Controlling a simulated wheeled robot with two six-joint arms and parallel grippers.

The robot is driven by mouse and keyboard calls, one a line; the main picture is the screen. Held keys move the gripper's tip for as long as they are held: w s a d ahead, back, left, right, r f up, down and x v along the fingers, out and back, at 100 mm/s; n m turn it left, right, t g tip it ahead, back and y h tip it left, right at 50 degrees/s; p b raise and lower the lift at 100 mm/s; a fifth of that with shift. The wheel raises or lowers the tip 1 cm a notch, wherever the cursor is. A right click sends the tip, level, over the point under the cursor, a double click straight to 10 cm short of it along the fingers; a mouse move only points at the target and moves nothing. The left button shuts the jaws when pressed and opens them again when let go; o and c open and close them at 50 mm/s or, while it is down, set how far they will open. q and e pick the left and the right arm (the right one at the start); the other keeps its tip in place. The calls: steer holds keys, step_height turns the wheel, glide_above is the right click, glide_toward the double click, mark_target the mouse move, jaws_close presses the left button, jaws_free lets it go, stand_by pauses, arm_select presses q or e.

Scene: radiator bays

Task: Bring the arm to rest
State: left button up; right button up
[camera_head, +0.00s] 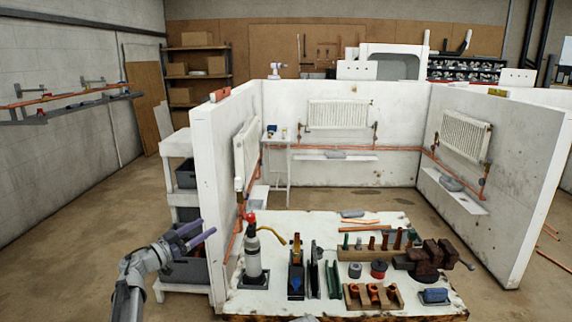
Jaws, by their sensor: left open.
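My left gripper (193,236) is in the camera_head view at the lower left, at the end of my grey left arm. It is open, with nothing visible between its fingers. It is in the air left of the workbench (270,294), in front of the white wall's end and the shelf with dark bins. A gas torch with a red top (252,250) stands upright on the bench to the right of the gripper, apart from it. My right gripper is not in view.
The bench holds a dark vise (428,258), wooden racks of fittings (373,297), and a blue sponge-like block (434,295). White partition walls with radiators (338,114) stand behind it. A shelf unit with dark bins (186,214) is close to the gripper. Floor at left is clear.

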arm_select(q)
steer(key=s+d+f+n+g+y, duration=0.2)
steer(key=s+d+f+n+y, duration=0.25)
steer(key=f+y, duration=0.3)
steer(key=s+d+f+n+g+y, duration=0.2)
steer(key=s+d+f+n+y, duration=0.1)
steer(key=s+f+n+y, duration=0.4)
steer(key=s+d+f+m+g, duration=0.2)
steer(key=s+d+g, duration=0.1)
steer(key=s, duration=0.4)
steer(key=s+d+f+m+g, duration=0.2)
steer(key=s+d+f+g, duration=0.1)
steer(key=s, duration=0.5)
steer(key=s+d+f+m+g+h+p, duration=0.1)
steer(key=s+d+f+m+g, duration=0.1)
steer(key=s+d, duration=0.4)
steer(key=s+f+g, duration=0.1)
steer(key=s+g, duration=0.1)
steer(key=shift+s+d+m+g, duration=0.15)
steer(key=shift+d+m+g, duration=0.05)
steer(key=shift+m+g, duration=0.2)
